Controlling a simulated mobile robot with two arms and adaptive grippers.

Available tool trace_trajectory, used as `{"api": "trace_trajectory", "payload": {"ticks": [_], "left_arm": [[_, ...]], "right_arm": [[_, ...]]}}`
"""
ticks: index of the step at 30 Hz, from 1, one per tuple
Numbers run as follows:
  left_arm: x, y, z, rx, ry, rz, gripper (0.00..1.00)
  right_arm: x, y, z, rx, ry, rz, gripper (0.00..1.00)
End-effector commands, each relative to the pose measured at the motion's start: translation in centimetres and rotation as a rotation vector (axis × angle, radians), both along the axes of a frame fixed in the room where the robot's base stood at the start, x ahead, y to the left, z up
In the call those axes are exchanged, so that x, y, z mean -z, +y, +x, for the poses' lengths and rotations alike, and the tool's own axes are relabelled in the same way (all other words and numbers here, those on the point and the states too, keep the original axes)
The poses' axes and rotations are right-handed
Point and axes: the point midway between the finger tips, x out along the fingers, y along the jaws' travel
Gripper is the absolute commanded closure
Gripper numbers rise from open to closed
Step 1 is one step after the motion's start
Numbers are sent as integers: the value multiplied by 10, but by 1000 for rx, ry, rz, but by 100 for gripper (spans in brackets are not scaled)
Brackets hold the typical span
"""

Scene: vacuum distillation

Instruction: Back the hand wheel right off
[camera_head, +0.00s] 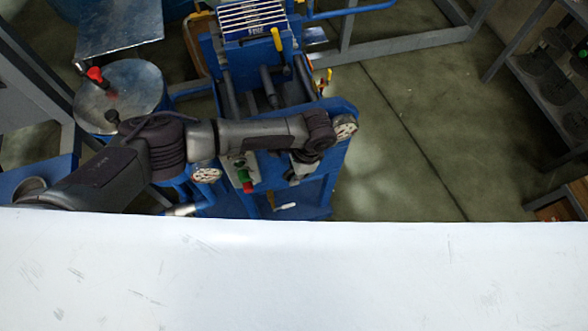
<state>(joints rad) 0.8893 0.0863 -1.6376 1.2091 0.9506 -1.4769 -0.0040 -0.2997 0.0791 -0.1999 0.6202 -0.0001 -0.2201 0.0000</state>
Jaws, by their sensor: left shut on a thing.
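The blue machine frame (345,160) stands in the middle of the head view, with dark rods running back from its near end. My left arm reaches in from the left across this near end, and its wrist bends down there. My left gripper (297,172) is small and partly hidden below the wrist. It is shut on what seems to be the hand wheel, at the machine's near end. The wheel itself is hidden by the wrist and gripper, so its turn and seating cannot be told. My right gripper is out of view.
Pale round discs sit at the near end's left (207,175) and right (345,127). A red-and-green control (245,180) lies below my forearm. A metal drum (120,95) with a red-handled valve (95,75) stands left. Shelving (545,80) stands right. Floor between is clear.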

Motion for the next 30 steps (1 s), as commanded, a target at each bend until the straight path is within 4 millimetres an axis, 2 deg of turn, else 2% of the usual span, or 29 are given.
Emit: {"api": "trace_trajectory", "payload": {"ticks": [1,3,12,13,17,26,30], "left_arm": [[-4,1,-3,-3,-4,-36,100],[-3,0,-2,-2,-18,-71,100],[0,-1,0,1,-28,-86,100],[0,-1,0,1,-28,-86,84],[0,-1,0,1,-28,-86,62],[0,-1,0,1,-27,-85,60],[-10,-2,1,0,-28,-86,60]], "right_arm": [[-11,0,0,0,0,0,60],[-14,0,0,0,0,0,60],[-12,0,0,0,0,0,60],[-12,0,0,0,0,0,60],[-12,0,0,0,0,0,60],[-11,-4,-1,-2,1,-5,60],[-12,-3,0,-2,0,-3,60]]}}
